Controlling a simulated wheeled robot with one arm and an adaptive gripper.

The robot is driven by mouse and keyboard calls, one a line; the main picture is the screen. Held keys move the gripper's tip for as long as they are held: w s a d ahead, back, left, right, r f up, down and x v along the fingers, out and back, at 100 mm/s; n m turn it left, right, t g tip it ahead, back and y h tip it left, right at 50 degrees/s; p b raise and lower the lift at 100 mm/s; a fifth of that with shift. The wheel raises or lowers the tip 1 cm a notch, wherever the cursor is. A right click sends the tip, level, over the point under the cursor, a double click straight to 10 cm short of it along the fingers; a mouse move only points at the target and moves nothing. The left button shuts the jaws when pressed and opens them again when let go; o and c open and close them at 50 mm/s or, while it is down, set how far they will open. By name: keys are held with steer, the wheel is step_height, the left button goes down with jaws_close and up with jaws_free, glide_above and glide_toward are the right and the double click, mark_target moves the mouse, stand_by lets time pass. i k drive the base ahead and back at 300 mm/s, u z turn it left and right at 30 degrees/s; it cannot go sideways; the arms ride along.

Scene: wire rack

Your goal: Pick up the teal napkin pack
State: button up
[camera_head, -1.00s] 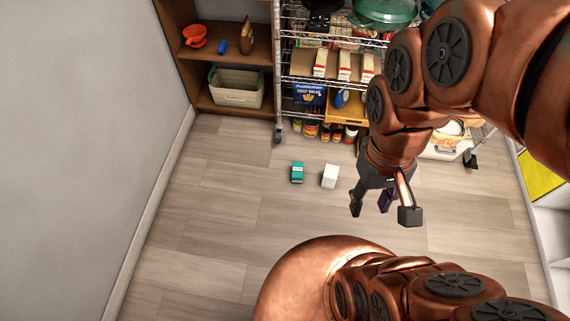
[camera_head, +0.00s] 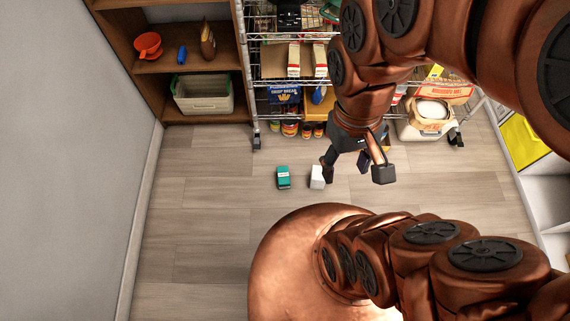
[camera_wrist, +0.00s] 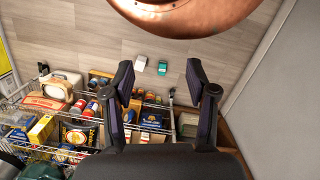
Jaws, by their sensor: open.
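The teal napkin pack (camera_head: 283,177) lies on the wooden floor in front of the wire rack, with a white patch on its top. A white box (camera_head: 317,177) sits just to its right. My gripper (camera_head: 355,172) is open and empty, above the floor and to the right of both in the head view; one finger partly overlaps the white box there. In the wrist view the teal pack (camera_wrist: 162,67) and the white box (camera_wrist: 141,63) show beyond the open fingers (camera_wrist: 165,80), apart from them.
The wire rack (camera_head: 250,85) with cans, boxes and bags stands behind the pack. A brown shelf (camera_head: 165,62) with a grey bin (camera_head: 203,95) is at the back left. A grey wall (camera_head: 60,150) bounds the left. The floor left of the pack is clear.

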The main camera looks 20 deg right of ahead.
mark_target(283, 177)
steer(key=k, duration=0.5)
steer(key=u, duration=2.3)
steer(key=i, duration=1.4)
steer(key=z, duration=2.15)
